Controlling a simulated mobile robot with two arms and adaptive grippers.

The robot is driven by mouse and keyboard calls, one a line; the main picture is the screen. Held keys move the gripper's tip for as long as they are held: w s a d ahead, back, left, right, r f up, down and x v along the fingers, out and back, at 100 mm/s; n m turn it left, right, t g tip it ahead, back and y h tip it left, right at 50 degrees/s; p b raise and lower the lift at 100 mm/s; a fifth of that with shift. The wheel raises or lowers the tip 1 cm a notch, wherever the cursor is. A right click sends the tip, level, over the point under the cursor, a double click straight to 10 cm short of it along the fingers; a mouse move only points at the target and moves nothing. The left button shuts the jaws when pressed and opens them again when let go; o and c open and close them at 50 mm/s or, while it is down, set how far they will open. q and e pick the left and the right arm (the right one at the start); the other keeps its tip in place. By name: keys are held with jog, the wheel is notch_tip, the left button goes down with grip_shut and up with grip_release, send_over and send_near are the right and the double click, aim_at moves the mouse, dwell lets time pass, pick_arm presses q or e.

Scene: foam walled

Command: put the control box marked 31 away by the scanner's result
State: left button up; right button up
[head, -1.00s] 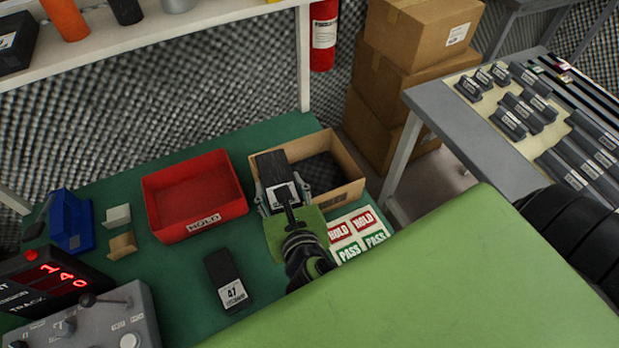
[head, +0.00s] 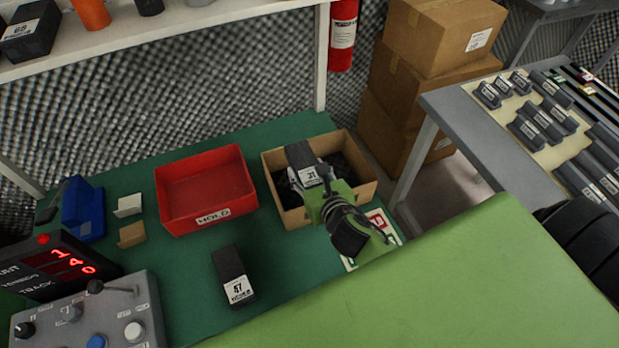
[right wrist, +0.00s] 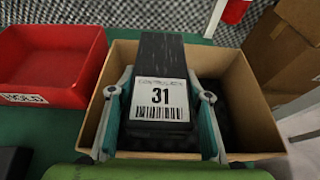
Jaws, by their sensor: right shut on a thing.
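The control box marked 31 (head: 303,163) is black with a white label. It also shows upright in the right wrist view (right wrist: 161,80). My right gripper (head: 312,180) is shut on it, with one finger on each side in the right wrist view (right wrist: 158,105). The gripper holds the box over the open cardboard box (head: 366,190), which has dark lining or contents. I cannot tell whether the control box touches the inside. The red HOLD bin (head: 213,214) stands just left of the cardboard box. My left gripper is not in view.
A second black box marked 47 (head: 233,276) lies on the green table. A sheet with HOLD and PASS labels (head: 383,222) is partly behind my right arm. A red-digit display (head: 62,265) and a lever panel (head: 95,315) are at the lower left. A blue holder (head: 84,210) stands behind them.

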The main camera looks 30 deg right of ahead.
jog(key=shift+w+d+f, duration=0.2)
jog(key=f, duration=0.2)
jog(key=f+b, duration=0.1)
jog(key=shift+w+d+f, duration=0.2)
jog(key=shift+w+d, duration=0.05)
jog(key=shift+f, duration=0.2)
jog(key=shift+f, duration=0.15)
